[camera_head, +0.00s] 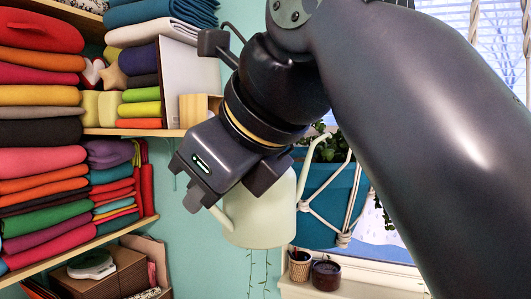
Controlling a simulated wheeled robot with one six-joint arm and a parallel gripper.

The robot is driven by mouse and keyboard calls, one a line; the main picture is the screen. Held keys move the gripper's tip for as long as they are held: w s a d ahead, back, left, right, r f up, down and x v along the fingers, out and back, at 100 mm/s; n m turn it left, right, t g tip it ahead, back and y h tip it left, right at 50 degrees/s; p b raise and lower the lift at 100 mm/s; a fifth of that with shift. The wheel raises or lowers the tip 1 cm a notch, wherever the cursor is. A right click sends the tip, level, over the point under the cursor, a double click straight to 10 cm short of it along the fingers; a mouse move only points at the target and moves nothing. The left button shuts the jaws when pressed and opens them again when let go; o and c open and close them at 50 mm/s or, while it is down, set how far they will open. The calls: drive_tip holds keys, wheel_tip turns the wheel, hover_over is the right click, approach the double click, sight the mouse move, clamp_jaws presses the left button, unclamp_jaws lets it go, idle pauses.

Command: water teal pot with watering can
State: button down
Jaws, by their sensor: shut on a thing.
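The pale mint watering can (262,222) hangs from my gripper (227,203), which is shut on its handle at the left. Most of the grip and the top of the can are hidden behind the gripper. The can looks near upright, with its thin spout rising to the right in front of the teal pot (335,190). The teal pot hangs in white rope by the window and holds a green leafy plant (328,150). I cannot tell how far the spout tip is from the plant, and no water shows.
Shelves of folded fabric (40,165) fill the left side. A windowsill (330,292) below holds a cup of pencils (300,265) and a dark jar (326,275). Thin trailing stems hang below the can. Teal wall shows between shelves and window.

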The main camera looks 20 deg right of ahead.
drive_tip(key=shift+m+g+y, duration=0.3)
drive_tip(key=shift+m+y, duration=0.1)
drive_tip(key=shift+y, duration=0.2)
drive_tip(key=r+p, duration=0.1)
drive_tip(key=d+r+p, duration=0.1)
drive_tip(key=r, duration=0.1)
drive_tip(key=r+p, duration=0.1)
drive_tip(key=shift+w+d+r, duration=0.15)
drive_tip(key=shift+w+r, duration=0.1)
idle(0.6)
